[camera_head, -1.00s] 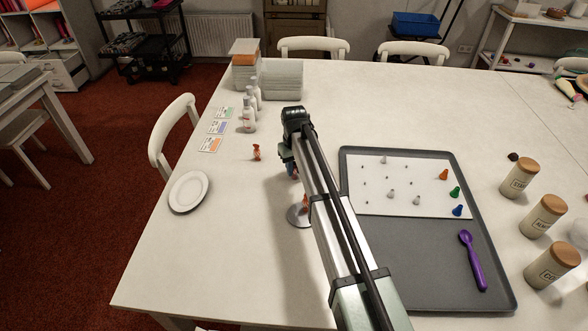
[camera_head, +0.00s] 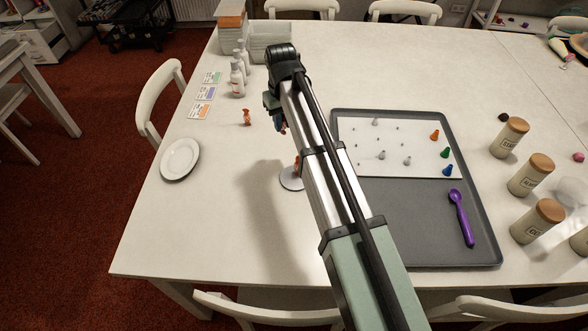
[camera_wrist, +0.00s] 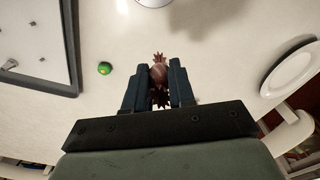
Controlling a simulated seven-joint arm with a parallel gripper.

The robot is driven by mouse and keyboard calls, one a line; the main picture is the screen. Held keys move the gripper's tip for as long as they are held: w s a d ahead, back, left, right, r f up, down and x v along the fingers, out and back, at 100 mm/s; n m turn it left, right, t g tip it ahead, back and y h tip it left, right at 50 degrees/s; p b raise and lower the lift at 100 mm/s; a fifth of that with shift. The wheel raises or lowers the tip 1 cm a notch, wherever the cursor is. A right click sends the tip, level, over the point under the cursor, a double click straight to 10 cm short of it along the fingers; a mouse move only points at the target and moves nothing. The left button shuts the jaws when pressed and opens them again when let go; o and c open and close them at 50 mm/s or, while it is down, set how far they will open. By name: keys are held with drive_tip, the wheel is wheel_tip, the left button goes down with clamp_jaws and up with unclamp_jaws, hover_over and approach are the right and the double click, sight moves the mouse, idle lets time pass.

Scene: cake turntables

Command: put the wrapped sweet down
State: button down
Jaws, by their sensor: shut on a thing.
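The wrapped sweet (camera_wrist: 159,74) is reddish brown with frilled ends. In the wrist view it sits between the two dark fingers of my gripper (camera_wrist: 158,82), which are shut on it. The pale tabletop shows beneath; I cannot tell the height of the sweet above it. In the head view my gripper (camera_head: 278,122) hangs over the table beyond the round grey disc (camera_head: 288,181), and the sweet is mostly hidden there. The disc's edge shows at the top of the wrist view (camera_wrist: 152,2). A small orange thing on the disc is partly covered by my arm.
A small orange figure (camera_head: 246,117) stands left of my gripper. The white plate (camera_head: 180,159) lies further left. A grey tray (camera_head: 408,222) with a white board is on the right. A small green thing (camera_wrist: 104,68) lies between gripper and tray.

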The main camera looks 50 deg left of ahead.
drive_tip(key=s+d+m, duration=0.4)
drive_tip(key=s+d, duration=0.1)
drive_tip(key=d, duration=0.4)
drive_tip(key=m, duration=0.4)
hover_over(292, 182)
drive_tip(key=shift+f, duration=5.3)
drive_tip(key=shift+f, duration=0.1)
drive_tip(key=c, duration=1.4)
unclamp_jaws()
drive_tip(key=o, duration=0.5)
drive_tip(key=shift+c, duration=0.2)
wheel_tip(292, 182, up, 12)
